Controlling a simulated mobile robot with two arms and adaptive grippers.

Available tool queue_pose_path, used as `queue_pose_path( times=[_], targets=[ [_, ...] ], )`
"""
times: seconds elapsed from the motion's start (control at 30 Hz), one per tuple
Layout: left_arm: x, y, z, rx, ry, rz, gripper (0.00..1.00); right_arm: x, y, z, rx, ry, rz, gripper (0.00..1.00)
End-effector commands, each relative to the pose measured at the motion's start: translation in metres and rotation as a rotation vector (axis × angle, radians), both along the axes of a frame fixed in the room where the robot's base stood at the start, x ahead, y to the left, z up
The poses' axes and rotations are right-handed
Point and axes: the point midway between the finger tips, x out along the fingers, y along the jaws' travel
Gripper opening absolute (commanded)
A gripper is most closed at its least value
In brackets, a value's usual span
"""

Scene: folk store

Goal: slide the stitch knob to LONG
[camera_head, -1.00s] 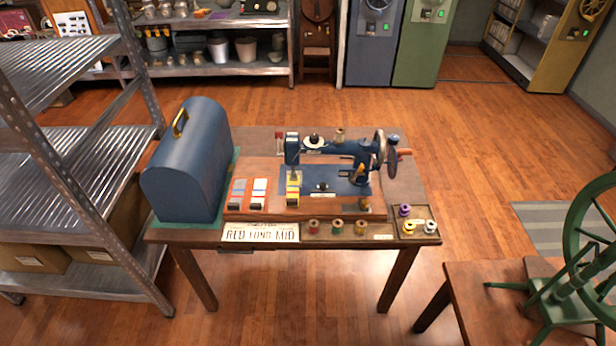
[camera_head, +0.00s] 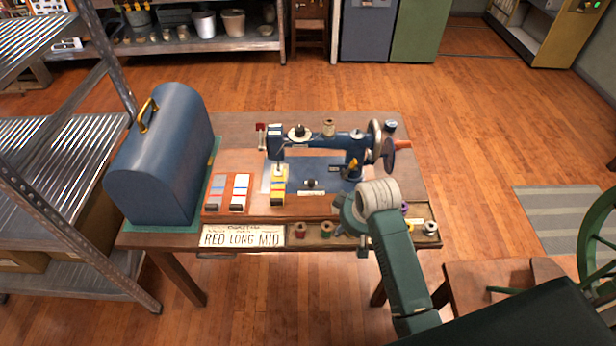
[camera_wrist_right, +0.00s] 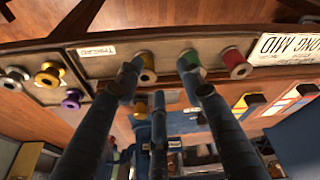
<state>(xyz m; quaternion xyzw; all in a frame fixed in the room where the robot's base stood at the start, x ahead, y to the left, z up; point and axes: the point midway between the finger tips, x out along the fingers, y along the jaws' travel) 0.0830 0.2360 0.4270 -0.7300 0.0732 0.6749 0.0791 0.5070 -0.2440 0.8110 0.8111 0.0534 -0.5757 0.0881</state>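The blue sewing machine (camera_head: 325,145) stands on the wooden table, with its handwheel at the right. A small yellow part (camera_head: 351,168) shows on its pillar, and a dark knob (camera_head: 311,183) sits behind a small label on its base; I cannot tell which is the stitch knob. A card (camera_head: 242,237) at the table's front reads RED LONG MID. My right gripper (camera_head: 350,218) is over the front right of the table, short of the machine. In the right wrist view its fingers (camera_wrist_right: 165,80) are spread, with nothing held, above the spools. My left gripper is not in view.
A blue domed case (camera_head: 165,160) stands at the table's left. Swatch blocks (camera_head: 240,190) lie left of the machine. Thread spools (camera_head: 326,230) line the front tray, partly behind my right arm. A metal shelf (camera_head: 60,150) is at the left.

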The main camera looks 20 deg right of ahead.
Motion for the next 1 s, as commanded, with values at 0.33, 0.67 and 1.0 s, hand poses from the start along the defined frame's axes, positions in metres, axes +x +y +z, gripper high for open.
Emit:
queue_pose_path(
  times=[0.33, 0.67, 1.0],
  targets=[
    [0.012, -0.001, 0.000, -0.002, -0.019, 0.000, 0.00, 0.094, 0.011, 0.049, 0.051, -0.029, 0.053, 0.38],
    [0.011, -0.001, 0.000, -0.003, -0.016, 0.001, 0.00, 0.148, 0.029, 0.090, 0.098, -0.038, 0.123, 0.38],
    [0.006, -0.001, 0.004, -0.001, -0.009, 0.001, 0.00, 0.166, 0.036, 0.040, 0.097, -0.036, 0.123, 0.38]
  ],
)
